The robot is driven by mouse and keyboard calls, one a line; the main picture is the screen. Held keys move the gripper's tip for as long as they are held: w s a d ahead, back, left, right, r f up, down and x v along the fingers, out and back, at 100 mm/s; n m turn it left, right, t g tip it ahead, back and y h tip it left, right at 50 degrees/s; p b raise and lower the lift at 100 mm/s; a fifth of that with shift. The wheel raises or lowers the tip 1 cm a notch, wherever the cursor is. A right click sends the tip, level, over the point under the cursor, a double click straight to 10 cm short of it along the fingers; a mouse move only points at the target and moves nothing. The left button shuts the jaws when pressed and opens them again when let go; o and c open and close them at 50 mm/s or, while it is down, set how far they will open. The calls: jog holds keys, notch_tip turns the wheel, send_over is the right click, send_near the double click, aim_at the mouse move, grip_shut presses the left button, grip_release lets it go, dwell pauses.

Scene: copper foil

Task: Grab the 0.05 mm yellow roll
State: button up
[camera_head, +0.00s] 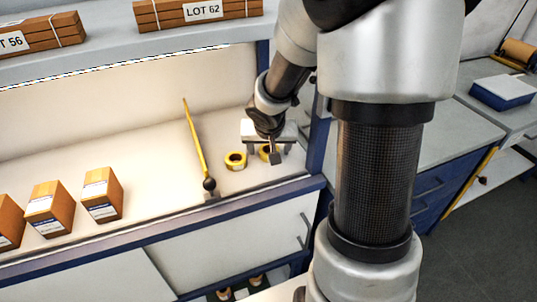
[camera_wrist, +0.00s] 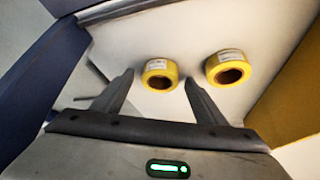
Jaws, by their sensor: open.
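Two yellow rolls with white labels stand on the pale counter. One roll (camera_head: 236,160) is in plain sight left of my gripper (camera_head: 276,154) in the head view. The other roll (camera_head: 264,152) is partly hidden behind my gripper. In the wrist view my gripper (camera_wrist: 158,80) is open and empty. One roll (camera_wrist: 160,75) appears between and just beyond the fingertips, and the other roll (camera_wrist: 228,69) is off to the right, past the right finger. The label print is too small to read, so I cannot tell which roll is 0.05 mm.
A yellow bar (camera_head: 194,138) with a dark ball end rises left of the rolls. Several orange-brown boxes (camera_head: 102,194) stand further left. A blue post (camera_head: 319,140) bounds the counter on the right. A shelf (camera_head: 110,56) with stacked bars overhangs the back.

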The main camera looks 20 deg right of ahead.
jog(key=shift+r, duration=0.1)
jog(key=c, duration=1.1)
jog(key=shift+c, duration=0.2)
